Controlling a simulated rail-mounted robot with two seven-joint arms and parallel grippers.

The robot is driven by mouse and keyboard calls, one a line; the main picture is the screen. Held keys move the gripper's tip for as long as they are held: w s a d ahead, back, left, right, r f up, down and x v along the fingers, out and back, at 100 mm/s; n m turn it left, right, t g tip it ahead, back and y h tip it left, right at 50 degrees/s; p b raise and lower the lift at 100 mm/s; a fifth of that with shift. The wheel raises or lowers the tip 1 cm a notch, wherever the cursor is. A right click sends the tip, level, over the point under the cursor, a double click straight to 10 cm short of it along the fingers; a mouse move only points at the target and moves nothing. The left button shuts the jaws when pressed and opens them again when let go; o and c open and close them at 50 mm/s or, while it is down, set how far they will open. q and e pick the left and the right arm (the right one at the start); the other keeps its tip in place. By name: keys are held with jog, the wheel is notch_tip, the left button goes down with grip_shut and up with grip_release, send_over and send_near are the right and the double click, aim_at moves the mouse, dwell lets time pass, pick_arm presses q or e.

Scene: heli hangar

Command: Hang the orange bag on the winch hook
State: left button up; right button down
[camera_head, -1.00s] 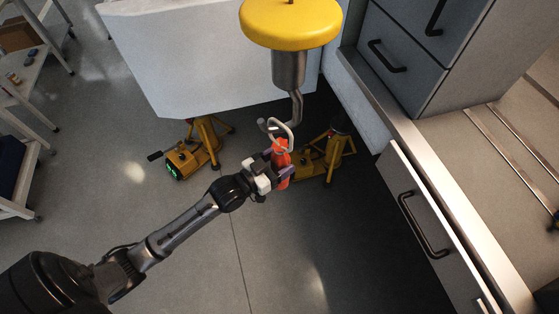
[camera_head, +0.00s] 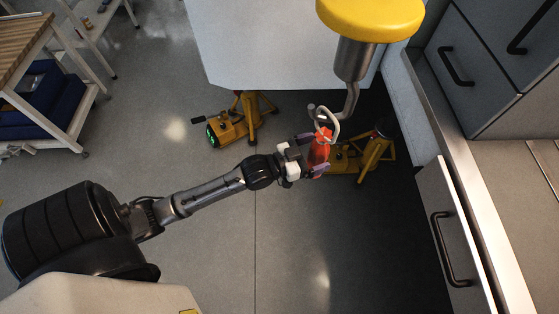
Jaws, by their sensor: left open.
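The orange bag (camera_head: 321,147) is at the lower end of the winch hook, with its pale loop handle (camera_head: 328,122) above it. The loop overlaps the tip of the grey metal hook (camera_head: 351,98); I cannot tell from this angle whether it is hung around it. The hook hangs from a steel shank under a yellow round body (camera_head: 371,16). My left gripper (camera_head: 313,158) is open, with its fingers on either side of the bag. My right gripper is not in view.
Yellow jack-like stands (camera_head: 228,127) are on the floor behind. Grey drawer cabinets (camera_head: 449,230) with black handles stand at right. A white panel (camera_head: 270,45) is behind the hook. A wheeled cart (camera_head: 62,130) is at left. The grey floor in front is clear.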

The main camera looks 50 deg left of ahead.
pick_arm(q)
jog(key=p+v, duration=0.1)
jog(key=v, duration=1.1)
jog(key=shift+s+r, duration=0.15)
jog(key=shift+s, duration=0.05)
jog(key=shift+a, duration=0.1)
